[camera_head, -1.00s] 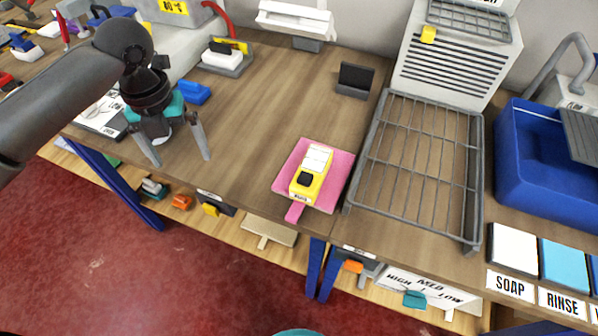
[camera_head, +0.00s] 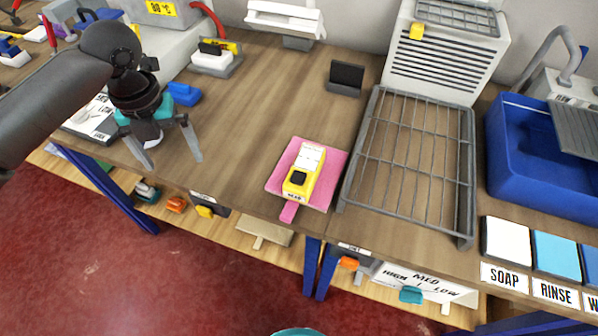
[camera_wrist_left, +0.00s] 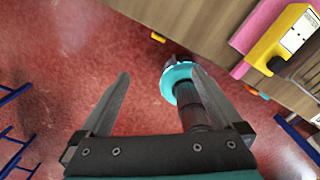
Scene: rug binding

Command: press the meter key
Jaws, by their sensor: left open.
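The yellow meter (camera_head: 318,176) lies on a pink board (camera_head: 334,173) near the table's front edge. It has a white label face and a black key (camera_head: 298,178) at its near end. My left gripper (camera_head: 170,160) is open and empty, to the left of the meter and well apart from it. In the left wrist view the gripper (camera_wrist_left: 160,72) is open with nothing between its fingers. The meter (camera_wrist_left: 276,45) and its black key (camera_wrist_left: 275,64) show at the upper right there. A teal-ringed part, seemingly of my right arm, shows beyond the fingers; its jaws cannot be made out.
A wire rack (camera_head: 410,165) stands right of the meter, with a blue basin (camera_head: 530,165) farther right. A small black stand (camera_head: 345,78) is behind the meter. A blue block (camera_head: 184,94) lies behind my left gripper. The wooden table between gripper and meter is clear.

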